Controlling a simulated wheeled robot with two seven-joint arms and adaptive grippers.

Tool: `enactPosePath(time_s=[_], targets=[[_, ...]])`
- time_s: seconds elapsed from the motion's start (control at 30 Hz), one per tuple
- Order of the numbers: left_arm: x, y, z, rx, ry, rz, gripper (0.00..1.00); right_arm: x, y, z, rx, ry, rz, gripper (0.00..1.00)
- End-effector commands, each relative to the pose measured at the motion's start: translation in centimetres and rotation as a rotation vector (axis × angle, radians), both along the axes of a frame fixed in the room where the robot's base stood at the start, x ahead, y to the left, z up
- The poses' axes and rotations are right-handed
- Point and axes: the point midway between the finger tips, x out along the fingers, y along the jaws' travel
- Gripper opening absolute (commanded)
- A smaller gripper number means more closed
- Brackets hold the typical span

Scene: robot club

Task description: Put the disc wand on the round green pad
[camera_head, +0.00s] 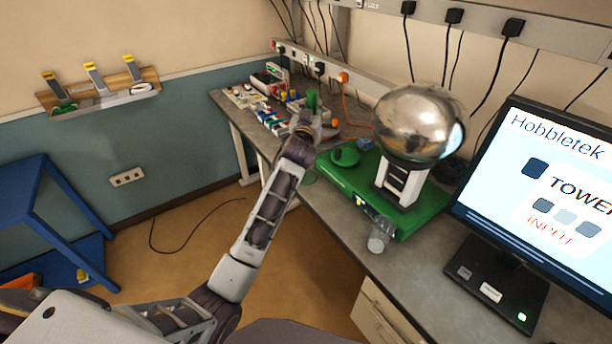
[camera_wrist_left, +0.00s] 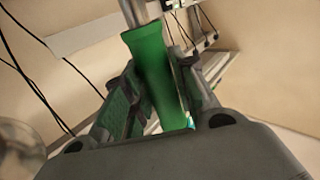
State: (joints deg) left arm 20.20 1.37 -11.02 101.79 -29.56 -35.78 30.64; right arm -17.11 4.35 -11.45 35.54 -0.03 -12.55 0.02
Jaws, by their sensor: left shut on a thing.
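My left gripper (camera_head: 310,122) is shut on the disc wand's green handle (camera_head: 312,100). It holds the handle above the far part of the bench. In the left wrist view the green handle (camera_wrist_left: 152,75) stands between the fingers, with a metal rod at its top end. The wand's disc is not clearly seen. My right gripper is not in view.
A silver sphere (camera_head: 420,122) stands on a green base (camera_head: 350,186) with a green round piece (camera_head: 345,157) on it. A clear cup (camera_head: 378,238) is near its front. Colourful parts (camera_head: 275,118) crowd the far bench. A monitor (camera_head: 550,190) is at right.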

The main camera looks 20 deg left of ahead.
Motion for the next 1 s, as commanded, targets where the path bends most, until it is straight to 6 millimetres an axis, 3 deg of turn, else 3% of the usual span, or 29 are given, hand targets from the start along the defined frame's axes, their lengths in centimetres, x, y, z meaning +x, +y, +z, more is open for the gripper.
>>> enactPosePath(time_s=[0.2,0.5,0.7,1.0], targets=[[1.6,0.7,-2.8,-0.001,0.003,0.057,0.00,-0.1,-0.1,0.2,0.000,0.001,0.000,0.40],[2.1,1.6,-7.0,0.008,0.014,0.117,0.00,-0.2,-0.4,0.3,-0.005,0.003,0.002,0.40],[2.0,2.2,-8.3,0.012,0.015,0.148,0.00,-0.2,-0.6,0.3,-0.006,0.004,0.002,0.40],[1.9,2.5,-8.5,0.012,0.013,0.161,0.00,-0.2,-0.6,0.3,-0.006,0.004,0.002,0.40]])
